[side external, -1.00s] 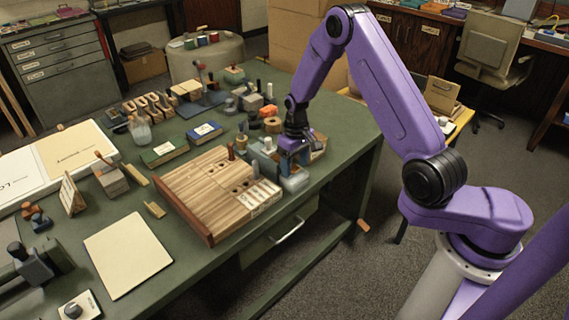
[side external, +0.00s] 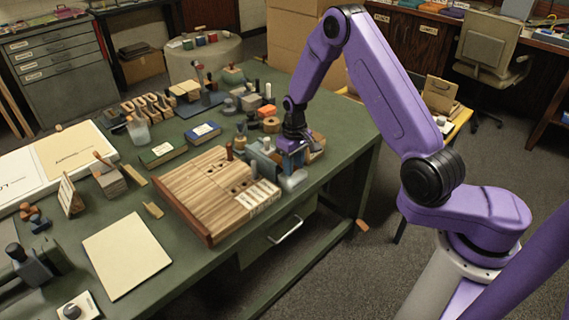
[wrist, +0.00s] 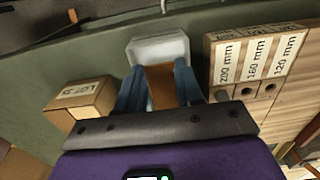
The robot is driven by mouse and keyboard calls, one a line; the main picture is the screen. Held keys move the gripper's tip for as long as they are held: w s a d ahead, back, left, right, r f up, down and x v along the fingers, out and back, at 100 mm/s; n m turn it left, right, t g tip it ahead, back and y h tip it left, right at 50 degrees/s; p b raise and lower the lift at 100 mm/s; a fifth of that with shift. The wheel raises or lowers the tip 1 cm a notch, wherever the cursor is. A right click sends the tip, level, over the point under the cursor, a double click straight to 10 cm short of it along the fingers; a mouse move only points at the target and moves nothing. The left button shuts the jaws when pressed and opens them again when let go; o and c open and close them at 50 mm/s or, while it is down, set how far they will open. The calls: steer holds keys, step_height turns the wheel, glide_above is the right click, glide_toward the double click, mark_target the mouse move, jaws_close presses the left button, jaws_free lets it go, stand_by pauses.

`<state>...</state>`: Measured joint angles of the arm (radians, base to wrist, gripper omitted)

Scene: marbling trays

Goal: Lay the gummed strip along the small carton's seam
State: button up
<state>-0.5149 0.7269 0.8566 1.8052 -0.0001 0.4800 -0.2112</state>
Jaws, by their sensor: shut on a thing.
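My gripper (wrist: 160,88) points down over the near right end of the green bench, with blue fingers on both sides of an orange-brown piece (wrist: 162,88). It is shut on this piece, which looks like the gummed strip; its lower end is hard to make out. In the side view my gripper (side external: 291,160) is small and hides what it holds. A small brown carton (wrist: 82,98) with a printed label lies left of the fingers in the wrist view, apart from them. In the side view it is partly hidden behind the gripper (side external: 317,146). Its seam is not clear.
A whitish translucent box (wrist: 160,48) stands just beyond the fingertips. A wooden block (wrist: 245,70) marked 200, 160 and 120 mm is close on the right. Several small tools and blocks crowd the bench behind the gripper. The bench's front edge is near.

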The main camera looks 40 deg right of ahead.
steer(key=shift+r, duration=0.15)
steer(key=shift+r, duration=0.15)
step_height(320, 180, up, 4)
steer(key=shift+s+f, duration=0.15)
steer(key=shift+f, duration=0.1)
steer(key=s+a+r, duration=0.1)
steer(key=s+r, duration=0.5)
steer(key=s, duration=0.5)
steer(key=shift+a, duration=0.25)
steer(key=shift+r, duration=0.1)
